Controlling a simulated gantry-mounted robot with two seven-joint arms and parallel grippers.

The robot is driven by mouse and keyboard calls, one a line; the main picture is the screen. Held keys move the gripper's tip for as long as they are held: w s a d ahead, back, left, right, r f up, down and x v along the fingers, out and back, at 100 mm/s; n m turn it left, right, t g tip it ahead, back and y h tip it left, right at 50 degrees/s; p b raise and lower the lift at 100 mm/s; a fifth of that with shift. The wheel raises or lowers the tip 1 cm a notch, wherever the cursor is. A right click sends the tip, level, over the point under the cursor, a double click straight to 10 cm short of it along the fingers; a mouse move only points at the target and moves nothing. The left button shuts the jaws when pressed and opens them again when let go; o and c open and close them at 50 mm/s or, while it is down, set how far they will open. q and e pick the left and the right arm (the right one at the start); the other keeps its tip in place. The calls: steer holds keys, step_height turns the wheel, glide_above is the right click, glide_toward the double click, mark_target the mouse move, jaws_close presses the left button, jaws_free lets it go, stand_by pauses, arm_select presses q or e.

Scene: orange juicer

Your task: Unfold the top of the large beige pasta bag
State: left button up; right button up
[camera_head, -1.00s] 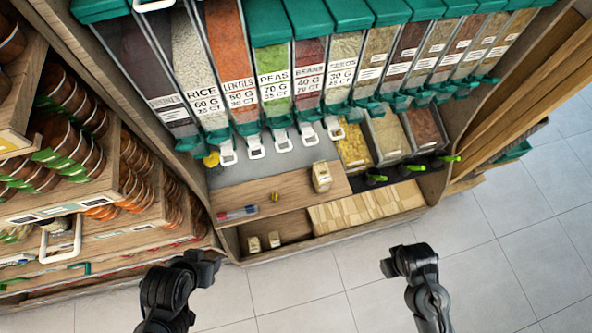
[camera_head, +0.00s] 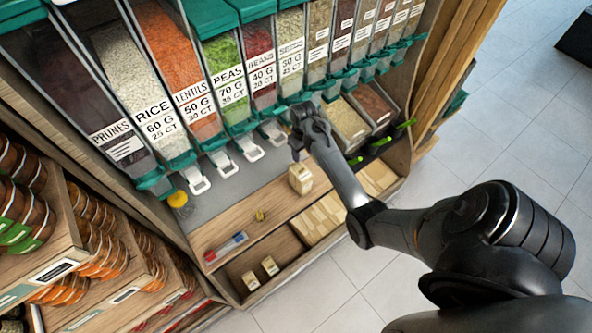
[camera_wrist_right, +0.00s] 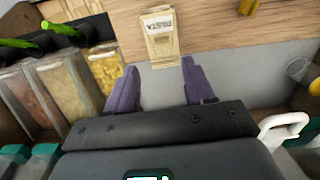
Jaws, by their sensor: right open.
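The beige pasta bag (camera_head: 300,179) stands on the wooden shelf below the dispensers in the head view. It also shows in the right wrist view (camera_wrist_right: 161,38), with a printed label and its top edge facing the gripper. My right gripper (camera_head: 298,146) is just above and behind the bag in the head view. In the wrist view its two purple-grey fingers (camera_wrist_right: 162,80) are spread apart with nothing between them, and the bag lies just beyond the fingertips. I cannot tell from these views how the bag's top is folded. My left gripper is not in view.
A row of dispensers with white levers (camera_head: 249,149) stands behind the shelf. Two small bags (camera_head: 260,274) stand below. Open bins (camera_head: 347,119) are at the right.

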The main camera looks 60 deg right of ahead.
mark_target(301, 169)
step_height(301, 169, down, 10)
steer(key=shift+a+f+b, duration=0.1)
steer(key=shift+f+b, duration=0.1)
steer(key=shift+b, duration=0.15)
stand_by(0.4)
steer(key=c, duration=0.8)
steer(key=shift+w, duration=0.1)
